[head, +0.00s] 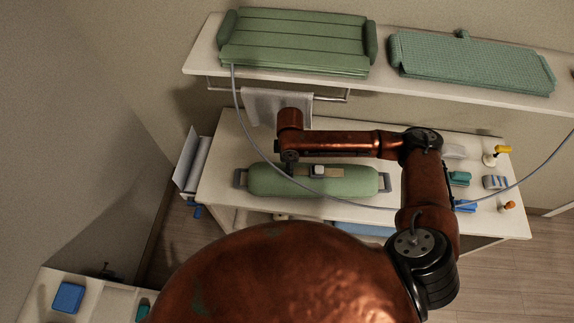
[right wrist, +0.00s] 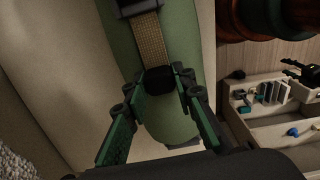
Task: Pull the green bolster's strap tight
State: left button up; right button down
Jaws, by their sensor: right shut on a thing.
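The green bolster (head: 350,184) lies lengthwise on the white bench, with a grey handle at each end. A tan woven strap (right wrist: 148,42) crosses its top and passes a buckle (right wrist: 138,8); the pale buckle top also shows in the head view (head: 318,170). My right gripper (right wrist: 168,82) is shut on the black strap end (right wrist: 159,80), close above the bolster. In the head view my right gripper (head: 290,168) is left of the buckle. A dark pronged shape at the right wrist view's right edge may be my left gripper; its jaws are unclear.
A shelf (head: 200,62) behind holds green padded pieces (head: 295,40). A grey hose (head: 240,110) hangs down across the bolster. Small bottles and blue and teal items (head: 462,178) stand at the bench's right. Another surface (head: 40,292) is at lower left.

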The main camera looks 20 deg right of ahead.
jog(key=shift+a, duration=0.1)
jog(key=c, duration=1.6)
grip_release()
jog(key=shift+w, duration=0.1)
jog(key=shift+r, duration=0.2)
pick_arm(q)
jog(key=shift+w, duration=0.55)
pick_arm(e)
notch_tip(320, 180, up, 12)
jog(key=shift+f, duration=0.15)
